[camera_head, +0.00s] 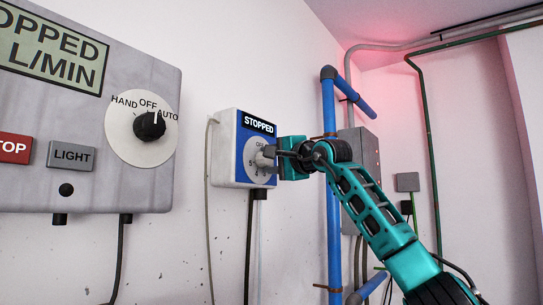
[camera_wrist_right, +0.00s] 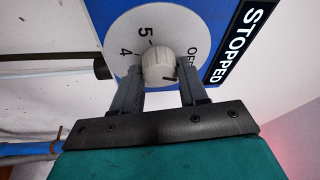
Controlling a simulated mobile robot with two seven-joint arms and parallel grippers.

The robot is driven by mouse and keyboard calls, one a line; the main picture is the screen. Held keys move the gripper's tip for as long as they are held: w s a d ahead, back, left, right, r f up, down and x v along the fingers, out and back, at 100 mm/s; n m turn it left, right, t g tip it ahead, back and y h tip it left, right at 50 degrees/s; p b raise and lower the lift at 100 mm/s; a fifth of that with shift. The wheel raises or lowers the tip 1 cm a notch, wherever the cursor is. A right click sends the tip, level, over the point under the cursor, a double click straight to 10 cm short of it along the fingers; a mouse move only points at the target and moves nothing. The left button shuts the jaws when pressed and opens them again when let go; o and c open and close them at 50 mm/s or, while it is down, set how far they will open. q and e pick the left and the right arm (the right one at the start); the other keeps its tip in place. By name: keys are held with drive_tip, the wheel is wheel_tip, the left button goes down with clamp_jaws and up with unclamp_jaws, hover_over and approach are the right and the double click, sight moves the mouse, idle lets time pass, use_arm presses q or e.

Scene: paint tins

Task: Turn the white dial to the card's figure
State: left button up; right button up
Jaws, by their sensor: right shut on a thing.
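The white dial (camera_head: 261,165) is a pale disc on a blue-faced control box (camera_head: 227,150) fixed to the wall. In the right wrist view the dial's disc (camera_wrist_right: 125,30) shows OFF, 5 and 4; its other figures are hidden or too small. Its pale knob (camera_wrist_right: 158,62) stands between the two grey fingers of my right gripper (camera_wrist_right: 158,76), which is shut on it. A short dark mark shows low on the knob. In the head view my right gripper (camera_head: 278,156) reaches the knob from the right and covers part of the dial. No card shows. My left gripper is out of view.
The display (camera_head: 259,123) above the dial reads STOPPED. A large grey panel (camera_head: 90,190) at left has a black HAND/OFF/AUTO selector (camera_head: 149,126), a red button (camera_head: 14,149) and a LIGHT button (camera_head: 72,156). A blue pipe (camera_head: 331,110) runs upright close behind my right arm.

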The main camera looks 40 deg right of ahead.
drive_tip(key=shift+r+m+g, duration=0.1)
drive_tip(key=shift+m+g, duration=0.2)
drive_tip(key=shift+m, duration=0.9)
drive_tip(key=o, duration=1)
drive_tip(key=shift+o, duration=0.2)
drive_tip(key=shift+s, duration=0.1)
drive_tip(key=s+b, duration=0.3)
drive_tip(key=s, duration=0.9)
drive_tip(key=shift+s+a+f, duration=0.25)
drive_tip(key=shift+s+a, duration=0.05)
drive_tip(key=shift+s, duration=0.1)
